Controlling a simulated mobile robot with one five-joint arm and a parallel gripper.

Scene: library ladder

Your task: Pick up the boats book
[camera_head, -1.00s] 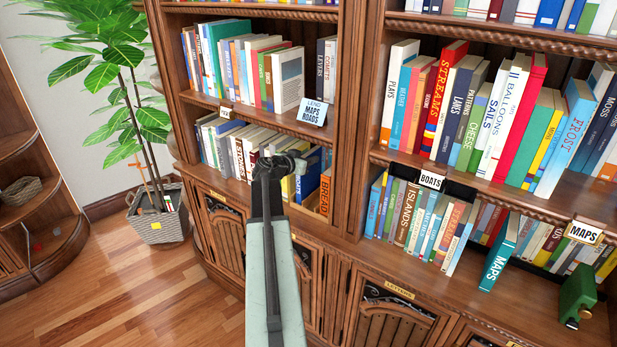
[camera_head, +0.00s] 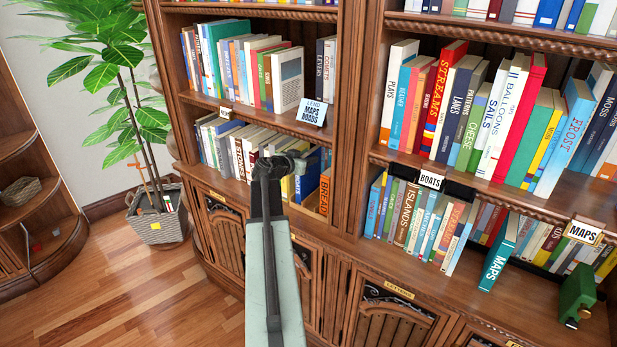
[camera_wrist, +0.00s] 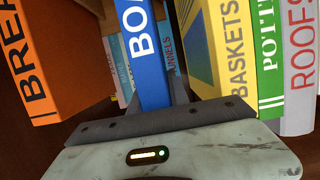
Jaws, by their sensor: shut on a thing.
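The boats book is blue with white letters; in the wrist view its spine (camera_wrist: 147,50) stands upright between my fingers, and only "BO" can be read above my gripper's palm. My gripper (camera_wrist: 154,98) is shut on this book, with one dark finger on each side of the spine. In the head view, my gripper (camera_head: 282,166) is at the lower shelf of the left bookcase, and the blue boats book (camera_head: 309,182) shows just right of it, partly hidden by my wrist. The book is still in the row.
A shelf label reading BOATS (camera_head: 430,180) hangs on the right bookcase. The floor (camera_head: 130,300) at left is clear.

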